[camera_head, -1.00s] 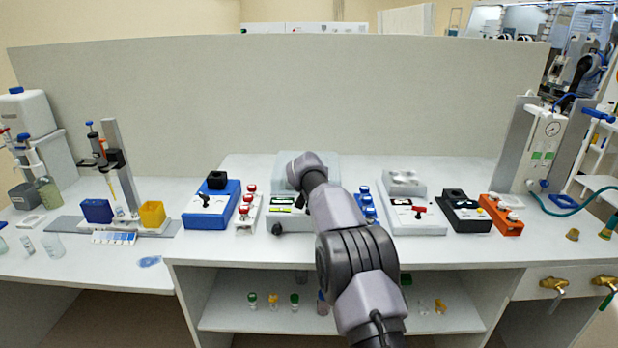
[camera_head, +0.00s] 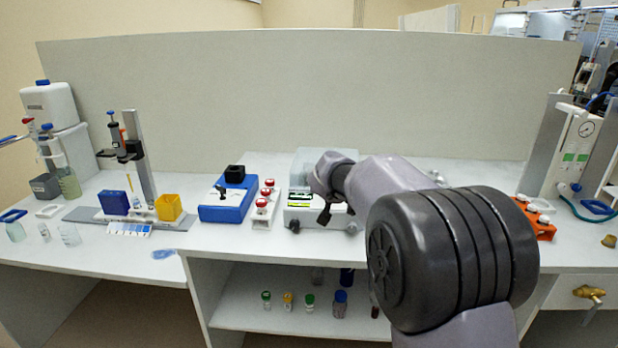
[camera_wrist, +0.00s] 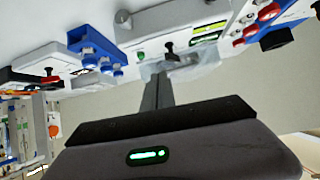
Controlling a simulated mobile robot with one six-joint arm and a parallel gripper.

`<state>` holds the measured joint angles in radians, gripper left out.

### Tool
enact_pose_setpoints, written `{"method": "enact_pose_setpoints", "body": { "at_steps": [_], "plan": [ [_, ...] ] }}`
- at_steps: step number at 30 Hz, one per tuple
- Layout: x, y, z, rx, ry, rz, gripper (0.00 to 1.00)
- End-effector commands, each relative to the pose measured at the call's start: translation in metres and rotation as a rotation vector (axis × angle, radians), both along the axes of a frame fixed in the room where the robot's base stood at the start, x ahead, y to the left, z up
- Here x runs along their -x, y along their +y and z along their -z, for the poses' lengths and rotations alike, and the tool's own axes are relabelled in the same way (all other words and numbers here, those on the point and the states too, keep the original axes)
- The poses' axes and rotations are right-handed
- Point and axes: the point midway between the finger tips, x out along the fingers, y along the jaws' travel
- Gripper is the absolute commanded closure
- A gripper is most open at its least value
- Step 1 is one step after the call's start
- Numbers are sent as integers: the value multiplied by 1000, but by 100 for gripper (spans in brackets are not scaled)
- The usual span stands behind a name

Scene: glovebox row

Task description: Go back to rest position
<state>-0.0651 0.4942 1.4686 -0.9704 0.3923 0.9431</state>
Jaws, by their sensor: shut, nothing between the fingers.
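My gripper (camera_wrist: 156,82) shows in the wrist view as two dark fingers pressed together, with nothing between them. It is in front of a white bench device (camera_wrist: 165,22) with a black lever, apparently apart from it. In the head view my bent arm covers the centre right, and my wrist is in front of the white device (camera_head: 310,213). The fingers cannot be told clearly there.
A blue device (camera_head: 228,200) and a red-capped vial rack (camera_head: 264,206) stand left of the white device. A blue-capped rack (camera_wrist: 95,48) shows in the wrist view. An orange rack (camera_head: 541,222) is at right. Small vials stand on the lower shelf (camera_head: 240,308).

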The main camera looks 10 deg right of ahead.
Motion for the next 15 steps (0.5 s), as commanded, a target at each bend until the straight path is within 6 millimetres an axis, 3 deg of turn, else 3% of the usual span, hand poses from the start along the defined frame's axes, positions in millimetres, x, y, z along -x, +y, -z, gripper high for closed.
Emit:
{"method": "enact_pose_setpoints", "body": {
  "at_steps": [1,2,3,5,6,9,12,15],
  "plan": [
    [38,-9,-25,-22,21,33,100],
    [68,-14,-35,-39,48,54,100],
    [111,-18,-43,-68,90,77,100],
    [176,-19,-48,-117,154,95,100],
    [219,-17,-46,-153,198,100,100],
    [320,0,-29,-252,296,80,100],
    [397,23,-4,-346,368,31,100],
    [445,43,17,-414,410,-17,100]
  ]
}}
